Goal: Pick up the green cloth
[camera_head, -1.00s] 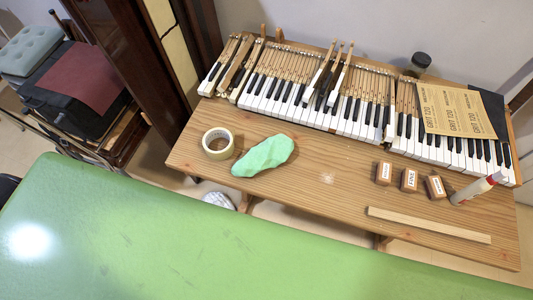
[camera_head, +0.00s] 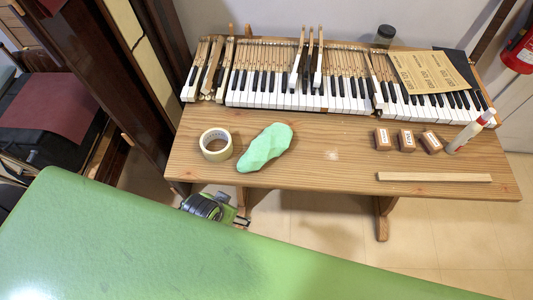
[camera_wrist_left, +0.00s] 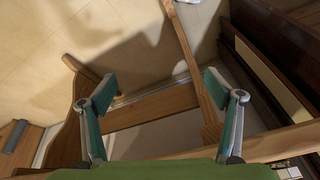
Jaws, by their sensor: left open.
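The green cloth (camera_head: 265,147) lies crumpled on the wooden table (camera_head: 330,170), just right of the roll of tape, in the head view. My left gripper (camera_wrist_left: 157,82) shows in the left wrist view with its two fingers spread wide and nothing between them. It faces the floor and wooden beams; the cloth does not show there. In the head view a dark and green shape (camera_head: 204,207) sits below the table's front left edge; I cannot tell for sure whether it is part of my left arm. My right gripper is not in view.
A roll of tape (camera_head: 216,145), several small labelled blocks (camera_head: 406,140), a white bottle (camera_head: 470,132) and a wood strip (camera_head: 434,177) lie on the table. Piano keys (camera_head: 300,92) line its back. A large green surface (camera_head: 180,250) fills the front. A dark cabinet (camera_head: 120,75) stands left.

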